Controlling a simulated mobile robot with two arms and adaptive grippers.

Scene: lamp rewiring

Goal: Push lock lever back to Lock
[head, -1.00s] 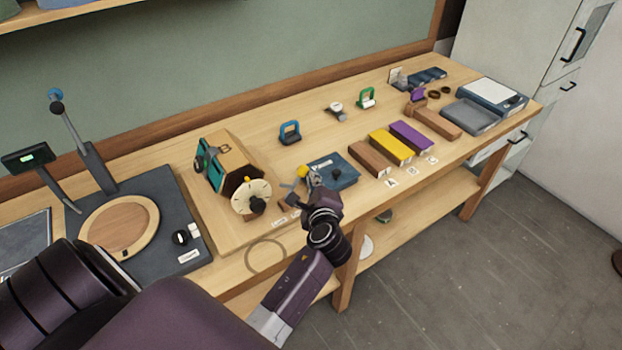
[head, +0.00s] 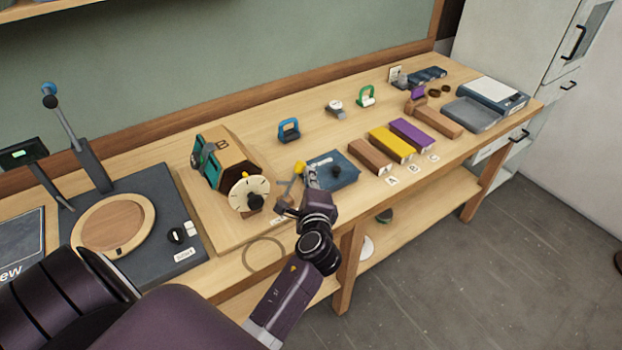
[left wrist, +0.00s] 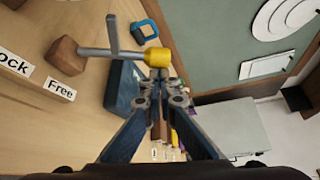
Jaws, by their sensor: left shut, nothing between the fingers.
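The lock lever (head: 287,189) is a grey bar with a yellow knob (head: 299,168). In the left wrist view the lever (left wrist: 110,51) runs from a brown wooden block (left wrist: 67,55) to the yellow knob (left wrist: 157,57), with a grey crossbar on it. The labels "Lock" (left wrist: 13,64) and "Free" (left wrist: 59,89) lie near the block; "Lock" is partly cut off. My left gripper (head: 284,208) is shut and empty at the bench's front, near the lever. In the left wrist view its fingertips (left wrist: 163,88) appear just below the knob; contact cannot be told. My right gripper is out of view.
A wooden drum with a white dial (head: 249,194) stands left of the lever. A dark blue box (head: 333,170) lies close on its right. Brown (head: 370,157), yellow (head: 391,145) and purple (head: 412,134) blocks lie farther right. Blue (head: 289,130) and green (head: 366,96) clamp-like pieces stand behind.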

